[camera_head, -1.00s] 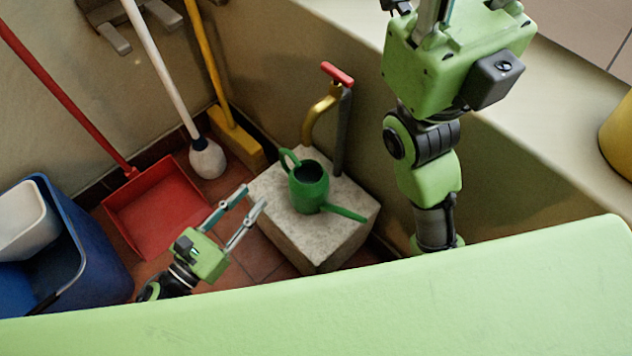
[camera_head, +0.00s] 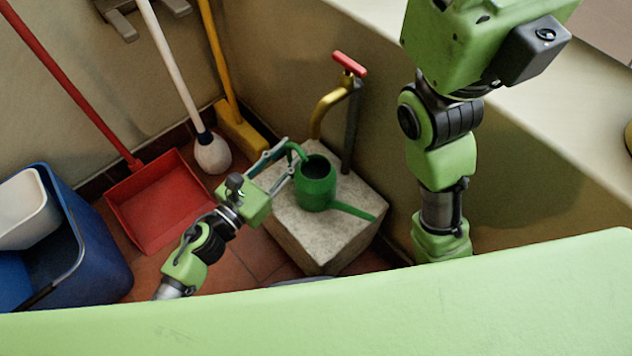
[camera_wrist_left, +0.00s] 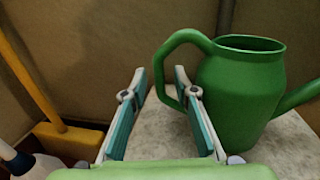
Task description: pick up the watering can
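The green watering can (camera_head: 318,190) stands upright on a pale stone block (camera_head: 312,232), its spout pointing to the lower right. It also shows in the left wrist view (camera_wrist_left: 240,95). Its looped handle (camera_wrist_left: 163,65) faces my left gripper. My left gripper (camera_head: 287,153) is open at the handle's side of the can. In the left wrist view its fingers (camera_wrist_left: 158,75) are apart, with the handle just ahead between the tips, close to the right finger. I cannot tell whether they touch. My right arm rises at the upper right, and its fingers are out of the picture.
A tap with a red handle (camera_head: 350,64) and curved yellow spout stands behind the can. A red dustpan (camera_head: 160,200), a white-handled brush (camera_head: 212,155) and a yellow broom (camera_head: 238,128) are left of the block. A blue bucket (camera_head: 95,245) stands at the far left.

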